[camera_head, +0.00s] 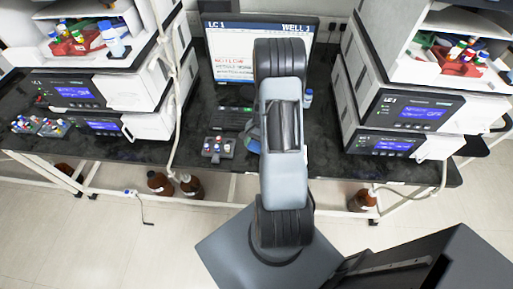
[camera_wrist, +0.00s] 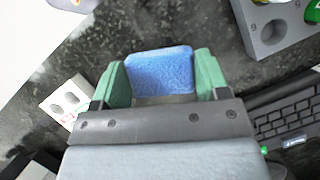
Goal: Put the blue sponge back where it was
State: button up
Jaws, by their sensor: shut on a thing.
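The blue sponge (camera_wrist: 160,72) is between the two green fingers of my gripper (camera_wrist: 162,80) in the wrist view. The fingers press on its left and right sides, and my gripper is shut on it. Dark speckled bench top (camera_wrist: 215,40) shows beyond the sponge; I cannot tell how high the sponge is above it.
A grey rack (camera_wrist: 264,36) and a keyboard (camera_wrist: 285,110) lie to the right in the wrist view; a white piece with two holes (camera_wrist: 55,108) is at left. In the head view, instrument stacks (camera_head: 75,91) (camera_head: 405,109) flank a monitor (camera_head: 226,48). A small vial rack (camera_head: 217,151) stands near the front edge.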

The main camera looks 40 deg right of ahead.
aim_at(256, 149)
jog(key=shift+f, duration=1.25)
jog(key=shift+f, duration=0.1)
jog(key=shift+f, duration=0.15)
jog(key=o, duration=0.8)
jog(key=shift+o, duration=0.2)
